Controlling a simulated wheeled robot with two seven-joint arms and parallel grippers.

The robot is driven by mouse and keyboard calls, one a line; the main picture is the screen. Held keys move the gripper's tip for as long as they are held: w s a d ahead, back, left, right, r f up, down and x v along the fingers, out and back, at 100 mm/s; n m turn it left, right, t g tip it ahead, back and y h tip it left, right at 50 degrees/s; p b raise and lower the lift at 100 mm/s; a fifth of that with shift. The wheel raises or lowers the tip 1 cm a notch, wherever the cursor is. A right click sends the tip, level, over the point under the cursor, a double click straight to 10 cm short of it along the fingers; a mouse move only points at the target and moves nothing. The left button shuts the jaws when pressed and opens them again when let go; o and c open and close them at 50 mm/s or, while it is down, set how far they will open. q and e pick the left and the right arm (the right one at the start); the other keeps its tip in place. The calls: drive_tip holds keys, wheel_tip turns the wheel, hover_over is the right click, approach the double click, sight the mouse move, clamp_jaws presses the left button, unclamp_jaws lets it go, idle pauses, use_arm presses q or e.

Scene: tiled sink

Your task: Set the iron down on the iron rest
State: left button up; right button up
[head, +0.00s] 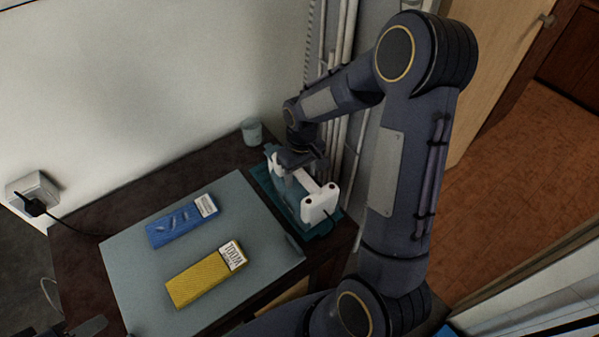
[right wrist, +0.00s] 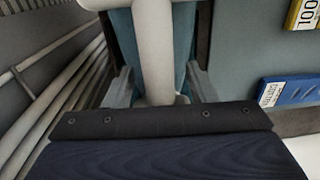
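The white iron (head: 320,203), with a bar handle, is over the teal iron rest (head: 327,232) at the table's right end. It looks seated on the rest, but contact underneath is hidden. My right gripper (head: 298,174) is at the handle from above. In the right wrist view, the pale handle (right wrist: 154,45) lies between the two grey fingertips (right wrist: 162,85), with gaps visible at its sides, so the gripper looks open around it. The teal surface shows below the handle. A dark part at the lower left edge, likely my left gripper (head: 88,326), is cut off.
A grey-blue board (head: 130,262) covers much of the dark table, bearing a blue packet (head: 175,228) and a yellow packet (head: 198,281). A small cup (head: 251,132) stands behind the iron. Pipes (head: 347,40) rise close behind it. A plug (head: 34,206) sits at the left wall.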

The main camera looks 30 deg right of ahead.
drive_tip(key=shift+f, duration=0.1)
drive_tip(key=shift+d+r, duration=0.15)
drive_tip(key=shift+r, duration=3.85)
drive_tip(key=s+a+r+m+t+y, duration=0.1)
drive_tip(key=s+a+r, duration=0.3)
drive_tip(key=s, duration=0.5)
drive_tip(key=s+a+r+m+t+y, duration=0.1)
drive_tip(key=s+a+r+t, duration=0.3)
drive_tip(key=s, duration=0.6)
drive_tip(key=shift+r+m+t+y, duration=0.3)
drive_tip(key=shift+y, duration=0.3)
drive_tip(key=shift+s, duration=0.1)
